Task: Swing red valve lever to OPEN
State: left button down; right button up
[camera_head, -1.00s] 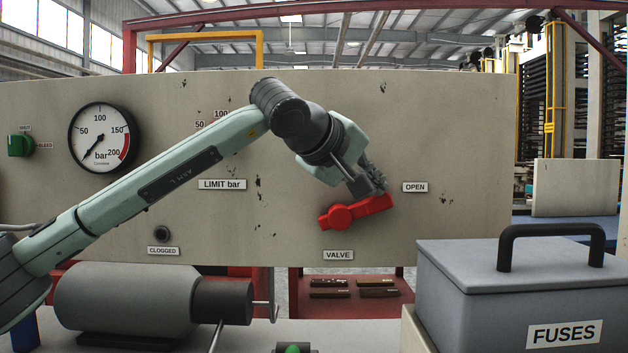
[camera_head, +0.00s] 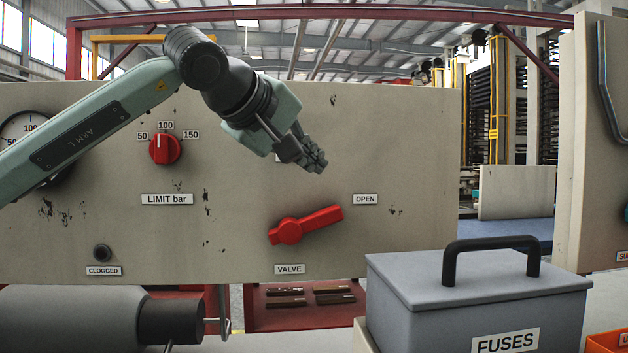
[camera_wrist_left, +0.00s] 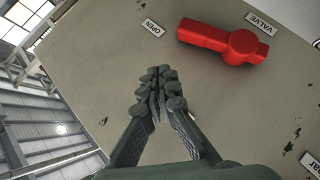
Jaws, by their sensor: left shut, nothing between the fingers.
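The red valve lever (camera_head: 306,224) is on the beige panel (camera_head: 420,150), above the VALVE label (camera_head: 289,269). Its long arm points right and slightly up, toward the OPEN label (camera_head: 365,199). The lever also shows in the left wrist view (camera_wrist_left: 225,42), with the OPEN label (camera_wrist_left: 152,28) off its tip. My left gripper (camera_head: 318,165) is shut and empty, above the lever and apart from it. Its closed fingers also show in the left wrist view (camera_wrist_left: 158,85). It partly hides a label on the panel. My right gripper is not in view.
A grey FUSES box (camera_head: 480,300) with a black handle stands at the lower right, in front of the panel. A red LIMIT knob (camera_head: 164,149) and a CLOGGED port (camera_head: 102,252) are left of the lever. A grey cylinder (camera_head: 70,315) lies at the lower left.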

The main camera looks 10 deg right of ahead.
pick_arm(q)
jog(key=s+a+r, duration=0.1)
jog(key=s+r, duration=0.3)
jog(key=shift+s+a+r, duration=0.2)
jog(key=shift+s+a, duration=0.1)
jog(key=shift+s, duration=0.05)
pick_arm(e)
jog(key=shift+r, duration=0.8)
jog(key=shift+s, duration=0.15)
